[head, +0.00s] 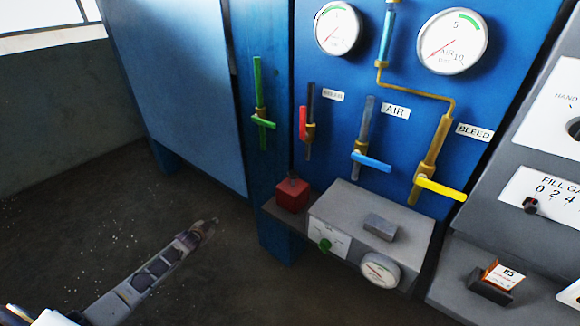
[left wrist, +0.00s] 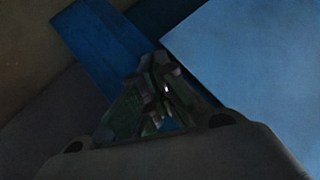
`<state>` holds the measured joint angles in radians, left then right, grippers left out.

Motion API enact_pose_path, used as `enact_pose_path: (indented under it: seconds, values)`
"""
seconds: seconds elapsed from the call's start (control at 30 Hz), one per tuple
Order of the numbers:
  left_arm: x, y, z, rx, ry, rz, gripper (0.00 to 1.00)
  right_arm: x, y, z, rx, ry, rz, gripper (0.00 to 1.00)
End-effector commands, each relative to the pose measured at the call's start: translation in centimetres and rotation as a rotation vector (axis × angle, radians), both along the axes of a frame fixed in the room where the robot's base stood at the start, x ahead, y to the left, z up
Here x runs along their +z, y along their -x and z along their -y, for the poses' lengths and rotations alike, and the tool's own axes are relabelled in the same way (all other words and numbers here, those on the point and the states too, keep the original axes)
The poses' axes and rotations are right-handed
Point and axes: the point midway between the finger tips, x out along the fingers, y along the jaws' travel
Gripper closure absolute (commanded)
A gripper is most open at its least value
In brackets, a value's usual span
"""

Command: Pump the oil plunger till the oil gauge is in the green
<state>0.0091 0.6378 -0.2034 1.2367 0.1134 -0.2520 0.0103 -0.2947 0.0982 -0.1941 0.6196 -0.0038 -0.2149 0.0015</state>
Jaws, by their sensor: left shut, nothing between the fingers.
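A red block with a dark knob on top (head: 292,193) stands on a small shelf in the head view; it may be the oil plunger, but no label on it is readable. Beside it is a grey box (head: 335,206) with a flat grey block (head: 381,227) on top. A small round dial (head: 380,270) sits on the box's front; I cannot read its marks or tell if it is the oil gauge. My left gripper (head: 207,228) is shut and empty, left of and apart from the shelf. It also shows in the left wrist view (left wrist: 160,72). My right gripper is out of view.
The blue panel carries two large dials (head: 338,28) (head: 453,41), needles outside their green arcs. Valves have green (head: 263,122), red (head: 303,123), blue (head: 371,161) and yellow (head: 440,188) handles. A grey console (head: 468,258) stands right. Floor around my left gripper is clear.

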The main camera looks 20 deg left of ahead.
Motion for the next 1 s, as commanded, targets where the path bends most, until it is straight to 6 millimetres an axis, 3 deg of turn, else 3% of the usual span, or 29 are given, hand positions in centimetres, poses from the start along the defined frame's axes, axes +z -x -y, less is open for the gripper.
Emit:
enact_pose_path:
  seconds: [0.03,0.2,0.5,0.73,1.0]
  values:
    - [1.9,-1.0,0.5,-0.012,0.002,0.025,1.0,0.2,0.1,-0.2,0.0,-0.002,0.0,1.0]
    - [7.3,-3.5,2.3,-0.05,0.017,0.097,1.0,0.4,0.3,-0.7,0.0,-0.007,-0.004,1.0]
    - [16.2,-6.4,6.6,-0.119,0.062,0.205,1.0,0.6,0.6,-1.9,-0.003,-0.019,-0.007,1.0]
    - [22.0,-7.1,10.7,-0.177,0.115,0.27,1.0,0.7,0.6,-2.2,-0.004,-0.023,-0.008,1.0]
    - [28.0,-6.7,16.3,-0.246,0.196,0.328,1.0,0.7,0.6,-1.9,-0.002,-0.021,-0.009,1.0]
